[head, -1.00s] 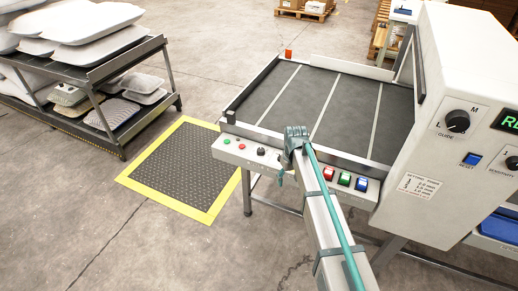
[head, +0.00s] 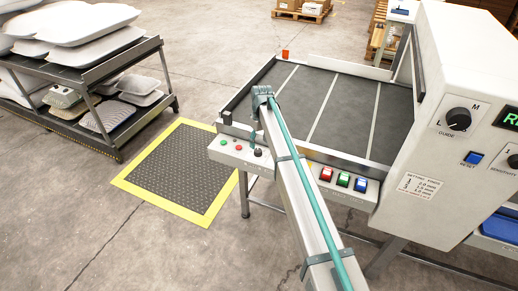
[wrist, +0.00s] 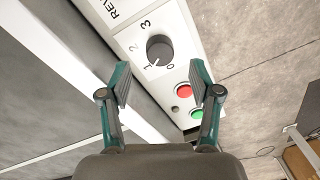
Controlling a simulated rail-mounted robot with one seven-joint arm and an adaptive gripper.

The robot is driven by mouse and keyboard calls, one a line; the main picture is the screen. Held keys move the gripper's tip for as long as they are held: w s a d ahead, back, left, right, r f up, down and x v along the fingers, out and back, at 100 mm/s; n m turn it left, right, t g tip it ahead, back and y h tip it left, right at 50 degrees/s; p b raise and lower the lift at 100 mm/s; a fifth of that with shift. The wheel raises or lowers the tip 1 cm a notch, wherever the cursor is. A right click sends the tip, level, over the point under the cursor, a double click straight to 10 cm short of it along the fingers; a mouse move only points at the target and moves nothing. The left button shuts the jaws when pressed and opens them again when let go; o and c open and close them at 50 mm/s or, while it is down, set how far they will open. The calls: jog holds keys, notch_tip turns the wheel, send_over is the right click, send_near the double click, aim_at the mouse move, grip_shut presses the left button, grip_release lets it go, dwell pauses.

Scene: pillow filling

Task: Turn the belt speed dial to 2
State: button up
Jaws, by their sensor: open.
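The belt speed dial (wrist: 160,50) is a dark round knob on a white panel, marked 0, 1, 2 and 3. Its pale pointer mark appears to face the 1, though it is small. In the head view the dial (head: 259,152) sits at the right of the green and red buttons on the conveyor's front panel. My gripper (wrist: 161,78) is open and empty, with its teal-and-grey fingers apart on either side of the view just short of the dial. In the head view my gripper is mostly hidden behind my arm, over the panel by the dial.
A red button (wrist: 183,90) and a green button (wrist: 197,114) lie close to the right finger. The conveyor belt (head: 300,100) is empty behind the panel. Red, green and blue switches (head: 343,180) are to the right. A shelf rack (head: 120,140) with pillows stands left.

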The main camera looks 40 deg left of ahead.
aim_at(259, 151)
jog(key=shift+s+f+p, duration=0.1)
jog(key=shift+f+p, duration=0.2)
jog(key=shift+f, duration=2.1)
jog(key=c, duration=1.1)
